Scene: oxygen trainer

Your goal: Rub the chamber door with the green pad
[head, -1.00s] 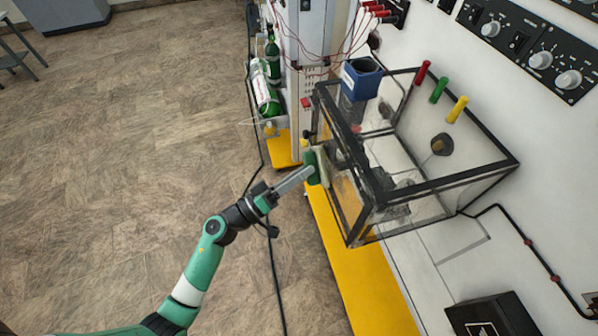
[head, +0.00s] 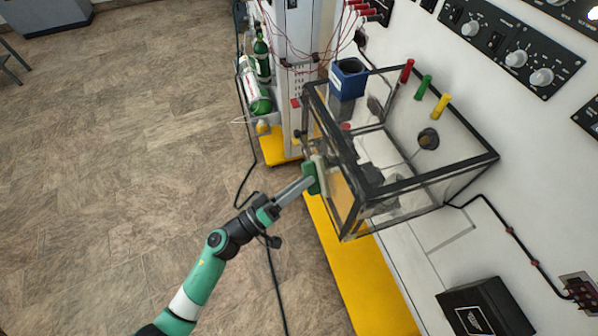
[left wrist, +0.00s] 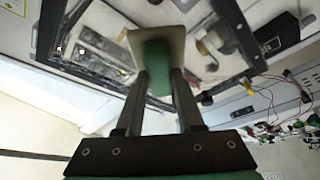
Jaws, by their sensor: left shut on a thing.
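The green pad (head: 312,178), a green grip with a pale face, is in my left gripper (head: 308,182). Its pale face is turned to the chamber door (head: 331,151), the black-framed clear left side of the glass chamber, and appears to be against it. In the left wrist view my left gripper (left wrist: 158,85) is shut on the pad's green grip (left wrist: 157,62), with the pale face (left wrist: 150,38) spread in front of the black-framed pane. The pad hides part of the door. My right gripper is not in view.
A yellow ledge (head: 367,290) runs below. A black box (head: 484,310) sits lower right.

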